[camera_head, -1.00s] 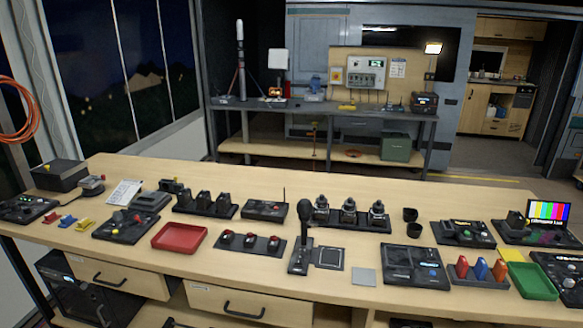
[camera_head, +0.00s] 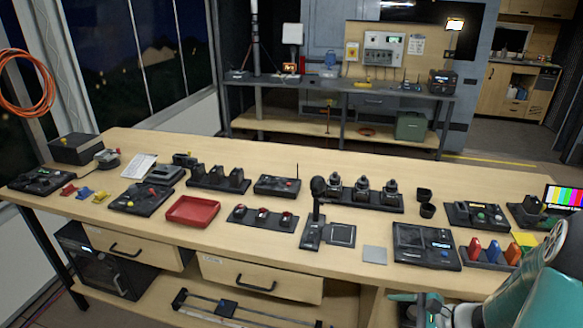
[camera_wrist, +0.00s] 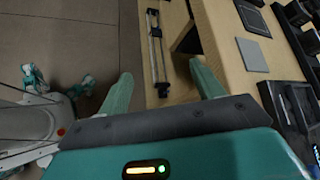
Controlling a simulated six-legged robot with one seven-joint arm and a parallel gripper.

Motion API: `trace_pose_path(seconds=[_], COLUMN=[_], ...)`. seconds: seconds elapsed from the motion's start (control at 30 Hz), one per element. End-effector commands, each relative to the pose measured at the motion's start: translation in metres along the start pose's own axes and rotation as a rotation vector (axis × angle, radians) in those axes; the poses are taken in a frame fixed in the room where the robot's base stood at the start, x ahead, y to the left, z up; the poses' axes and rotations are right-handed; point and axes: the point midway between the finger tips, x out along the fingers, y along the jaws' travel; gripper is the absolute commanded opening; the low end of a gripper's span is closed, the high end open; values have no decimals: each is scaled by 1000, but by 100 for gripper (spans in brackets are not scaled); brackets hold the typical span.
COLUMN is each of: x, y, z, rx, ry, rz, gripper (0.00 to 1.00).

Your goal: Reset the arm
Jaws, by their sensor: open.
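My gripper (camera_wrist: 160,85) shows in the wrist view as two green fingers spread wide apart, with nothing between them. It hangs near the front edge of the wooden table, with the floor to the left and the table top to the right. In the head view my teal and white arm (camera_head: 545,295) enters at the lower right corner, in front of the table's right end. The fingertips are not clear in that view.
The wooden table (camera_head: 330,262) carries control panels, a red tray (camera_head: 192,212), a microphone-like stick (camera_head: 317,187) and a grey square (camera_head: 374,254). A slider rail (camera_head: 220,308) lies on the lower shelf; it also shows in the wrist view (camera_wrist: 157,50). A metal workbench (camera_head: 270,82) stands behind.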

Motion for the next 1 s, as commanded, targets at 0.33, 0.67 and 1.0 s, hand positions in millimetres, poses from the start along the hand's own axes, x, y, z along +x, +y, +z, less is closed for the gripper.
trace_pose_path(seconds=[0.33, 0.67, 1.0], x=[-6, -35, -80], y=[4, 18, 20], z=[115, 192, 251], rx=[-526, -1029, -1522], ry=[67, 210, 431], rz=[368, 617, 731], gripper=[66, 66, 66])
